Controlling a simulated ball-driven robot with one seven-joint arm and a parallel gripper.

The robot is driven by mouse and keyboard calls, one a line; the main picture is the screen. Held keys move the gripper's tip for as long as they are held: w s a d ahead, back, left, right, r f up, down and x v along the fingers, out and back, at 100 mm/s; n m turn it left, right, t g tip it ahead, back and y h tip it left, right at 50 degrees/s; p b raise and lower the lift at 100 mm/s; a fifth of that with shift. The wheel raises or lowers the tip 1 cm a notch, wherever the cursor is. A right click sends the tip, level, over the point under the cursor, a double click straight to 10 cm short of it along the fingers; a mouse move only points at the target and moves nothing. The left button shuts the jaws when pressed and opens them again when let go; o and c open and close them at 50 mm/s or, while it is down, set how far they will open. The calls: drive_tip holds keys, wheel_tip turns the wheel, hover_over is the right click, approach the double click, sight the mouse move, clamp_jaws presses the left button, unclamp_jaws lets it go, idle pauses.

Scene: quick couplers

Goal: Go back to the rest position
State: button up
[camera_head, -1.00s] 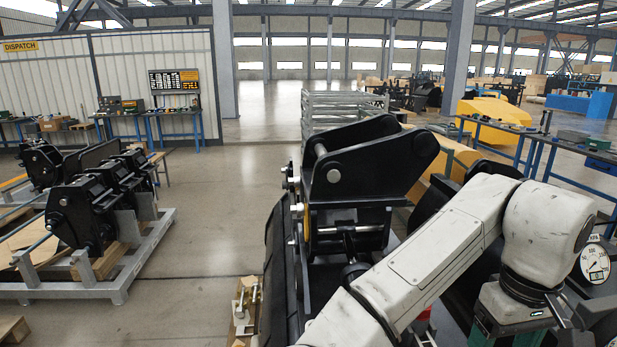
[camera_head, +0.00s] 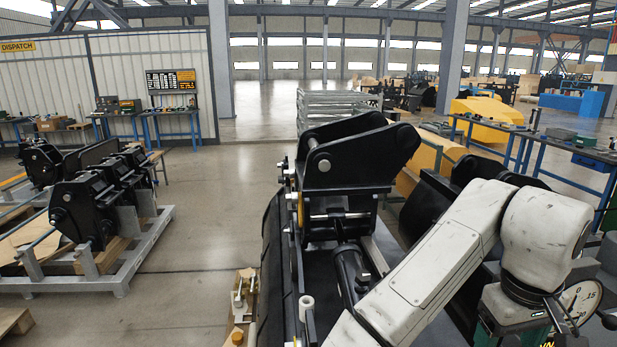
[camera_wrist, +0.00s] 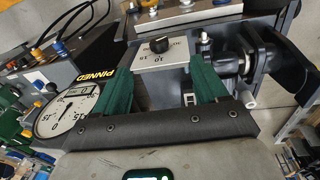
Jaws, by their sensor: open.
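My gripper (camera_wrist: 163,62) is open in the wrist view, its two green fingers spread apart. Between and beyond them is a pale plate with a black knob (camera_wrist: 159,45) and printed numbers; I cannot tell whether the fingers touch anything. My white arm (camera_head: 440,260) reaches down to the lower right in the head view, where the fingertips are out of frame. A big black quick coupler (camera_head: 350,155) stands in the middle, left of my arm. A round gauge (camera_wrist: 68,112) sits left of the fingers, under a yellow "PINNED" label (camera_wrist: 97,88).
More black couplers (camera_head: 95,205) stand on a grey metal frame (camera_head: 125,270) at the left. Blue-legged workbenches (camera_head: 560,150) stand at the right. A grey rack (camera_head: 335,105) is behind the central coupler. Open floor (camera_head: 215,190) lies between the frame and the coupler.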

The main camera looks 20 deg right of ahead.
drive_tip(key=d+f+t+h, duration=0.1)
drive_tip(key=d+f+h, duration=0.2)
drive_tip(key=d+h, duration=0.3)
wheel_tip(320, 180, down, 9)
drive_tip(key=a+n+t+y, duration=0.1)
drive_tip(key=a+n+t, duration=0.1)
drive_tip(key=s+a+f+g+y, duration=0.1)
drive_tip(key=s+a+f+y, duration=0.2)
drive_tip(key=s+a+f, duration=0.3)
drive_tip(key=s+a+f+n+g+y, duration=0.1)
drive_tip(key=s+a+f+y, duration=0.2)
drive_tip(key=s+a+f, duration=0.4)
drive_tip(key=a+f, duration=0.4)
drive_tip(key=a, duration=0.1)
drive_tip(key=shift+s, duration=0.25)
drive_tip(key=shift+d, duration=0.1)
